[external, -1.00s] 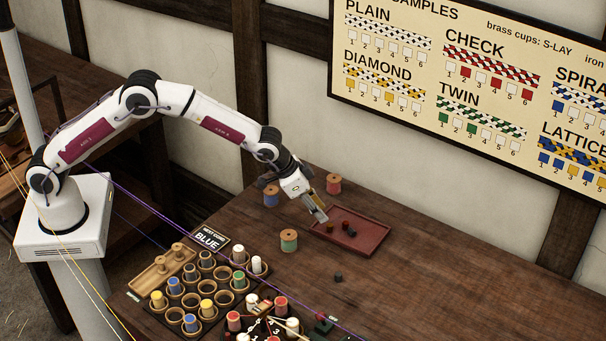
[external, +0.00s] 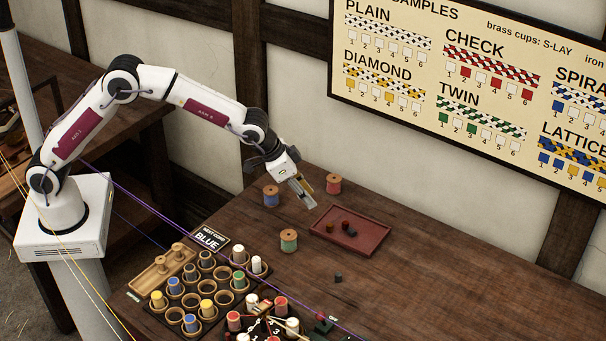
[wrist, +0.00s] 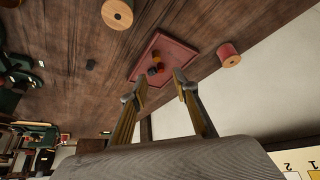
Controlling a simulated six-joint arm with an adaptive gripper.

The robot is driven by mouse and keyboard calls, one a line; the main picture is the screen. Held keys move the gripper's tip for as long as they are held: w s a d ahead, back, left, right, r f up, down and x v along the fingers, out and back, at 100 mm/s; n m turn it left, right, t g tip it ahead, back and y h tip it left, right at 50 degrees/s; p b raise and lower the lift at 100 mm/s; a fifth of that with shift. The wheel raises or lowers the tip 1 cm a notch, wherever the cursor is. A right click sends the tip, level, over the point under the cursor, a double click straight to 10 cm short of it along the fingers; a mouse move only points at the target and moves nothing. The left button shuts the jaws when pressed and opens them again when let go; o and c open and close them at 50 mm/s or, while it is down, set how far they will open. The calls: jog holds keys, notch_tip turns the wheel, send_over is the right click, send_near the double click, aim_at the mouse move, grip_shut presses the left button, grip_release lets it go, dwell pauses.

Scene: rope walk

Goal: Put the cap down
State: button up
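My gripper (external: 306,199) is above the table, up and to the left of a shallow red tray (external: 372,241). In the wrist view its two fingers (wrist: 160,83) are apart with nothing held between them. The caps also show in the wrist view (wrist: 154,56), beyond the fingertips. Which of them is the task's cap I cannot tell. A small dark piece (external: 338,278) lies on the bare table.
A green-wound spool (external: 288,240), a blue-wound spool (external: 271,196) and a red-wound spool (external: 334,184) stand around the tray. A rack of spools in cups (external: 205,285) is at the front left. The table right of the tray is clear.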

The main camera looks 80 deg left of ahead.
jog(key=shift+s+r, duration=0.1)
jog(key=shift+r, duration=0.05)
jog(key=s+a+r, duration=0.3)
jog(key=s+r, duration=0.6)
jog(key=s, duration=0.2)
jog(key=s+a+r, duration=0.3)
jog(key=s+r, duration=0.5)
jog(key=s, duration=0.3)
jog(key=s+a+f, duration=0.1)
jog(key=s+a, duration=0.1)
jog(key=s, duration=2.5)
jog(key=shift+s+f, duration=0.15)
jog(key=shift+f, duration=0.1)
dwell(2.7)
